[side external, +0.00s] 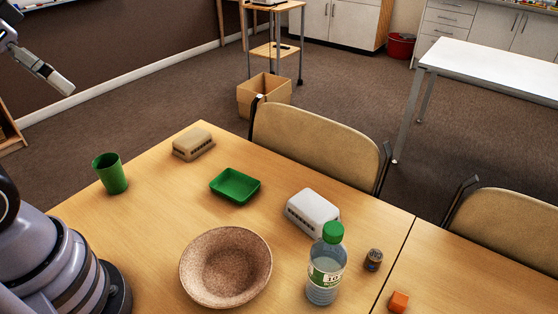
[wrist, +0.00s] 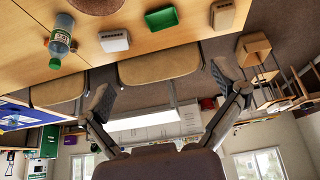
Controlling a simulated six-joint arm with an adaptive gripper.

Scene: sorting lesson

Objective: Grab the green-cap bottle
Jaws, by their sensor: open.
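The green-cap bottle (side external: 326,265) is clear with a white and green label. It stands upright near the front right of the wooden table (side external: 150,222) in the side external view. In the wrist view, the bottle (wrist: 61,38) is at the upper left, with its cap pointing down the picture. My gripper (wrist: 165,88) is open and empty in the wrist view, its two fingers spread wide. In the side external view, part of my gripper (side external: 58,82) shows at the upper left, high above and far from the bottle.
Left of the bottle is a speckled bowl (side external: 186,268); behind it is a white box (side external: 312,212). A small dark jar (side external: 373,260) and an orange cube (side external: 398,301) lie to its right. A green tray (side external: 235,186), tan box (side external: 193,144) and green cup (side external: 110,174) stand farther off. Chairs (side external: 315,145) border the table.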

